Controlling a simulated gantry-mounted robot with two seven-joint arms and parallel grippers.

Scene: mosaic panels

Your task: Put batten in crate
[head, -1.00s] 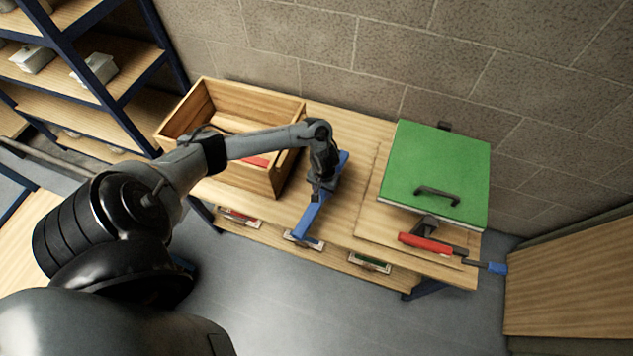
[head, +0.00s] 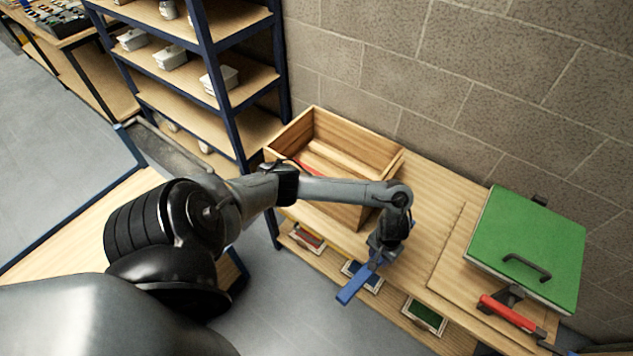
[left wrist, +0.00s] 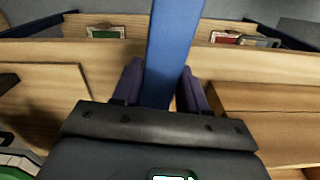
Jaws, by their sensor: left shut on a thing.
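The batten is a long flat blue bar (head: 355,286). My left gripper (head: 380,254) is shut on it, holding it tilted near the table's front edge. In the left wrist view, the batten (left wrist: 174,40) runs up and away between the two fingers of the gripper (left wrist: 160,88). The crate (head: 376,196) is an open wooden box at the left end of the table, left of and behind the gripper. My left forearm crosses in front of it and hides part of its front. Something reddish shows inside. My right gripper is not in view.
A hinged green panel (head: 530,240) with a black handle and a red-handled clamp (head: 506,312) stand on the table's right. Small framed panels, one green (head: 424,316), lie on the lower shelf. A shelving rack (head: 230,110) stands left of the crate. A block wall is behind.

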